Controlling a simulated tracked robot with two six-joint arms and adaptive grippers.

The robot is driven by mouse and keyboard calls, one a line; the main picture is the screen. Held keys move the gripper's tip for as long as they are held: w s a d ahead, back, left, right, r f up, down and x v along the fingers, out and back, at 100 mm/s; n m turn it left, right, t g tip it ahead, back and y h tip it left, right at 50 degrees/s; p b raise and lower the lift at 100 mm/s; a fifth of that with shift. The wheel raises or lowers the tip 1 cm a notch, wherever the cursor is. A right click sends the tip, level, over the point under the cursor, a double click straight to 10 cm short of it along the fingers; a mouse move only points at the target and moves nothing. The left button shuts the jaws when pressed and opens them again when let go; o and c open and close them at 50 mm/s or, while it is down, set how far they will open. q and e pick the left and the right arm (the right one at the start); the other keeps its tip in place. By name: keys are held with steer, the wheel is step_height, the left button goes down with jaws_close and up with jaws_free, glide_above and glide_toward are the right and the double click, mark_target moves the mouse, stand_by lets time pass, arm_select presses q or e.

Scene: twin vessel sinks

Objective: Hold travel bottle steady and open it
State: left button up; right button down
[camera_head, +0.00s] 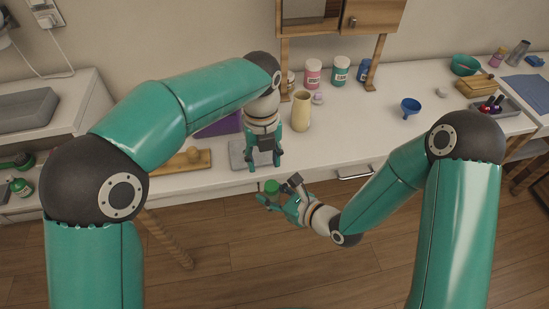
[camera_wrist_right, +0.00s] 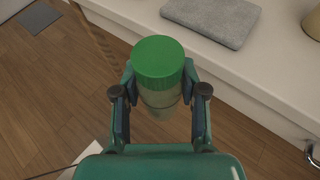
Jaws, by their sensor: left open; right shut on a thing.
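The travel bottle (camera_wrist_right: 160,97) is pale and translucent with a green ribbed cap (camera_wrist_right: 158,62). The cap sits on top of the bottle. My right gripper (camera_wrist_right: 160,100) is shut on the bottle's body, below the cap, and holds it upright in front of the counter edge, over the floor. In the head view the green cap (camera_head: 272,187) shows at the tip of my right gripper (camera_head: 268,197); the body is mostly hidden there. My left gripper (camera_head: 264,162) is open and empty, fingers pointing down, above and slightly left of the cap.
A grey mat (camera_head: 239,154) lies on the white counter behind my left gripper. A beige vase (camera_head: 301,111) stands to its right, and a wooden board (camera_head: 180,160) lies to its left. A blue funnel (camera_head: 410,106) sits farther right. The counter around the funnel is clear.

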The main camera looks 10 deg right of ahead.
mark_target(275, 183)
arm_select(q)
steer(key=shift+s+d+r+m, duration=0.2)
steer(key=shift+s+d, duration=0.1)
steer(key=shift+d, duration=0.25)
steer(key=shift+s+d+r+m, duration=0.1)
steer(key=shift+s+d+r, duration=0.15)
steer(key=shift+d, duration=0.3)
steer(key=shift+s+d+f, duration=0.1)
steer(key=shift+s+f, duration=0.05)
steer(key=shift+f, duration=3.9)
steer(key=shift+f, duration=0.1)
jaws_close()
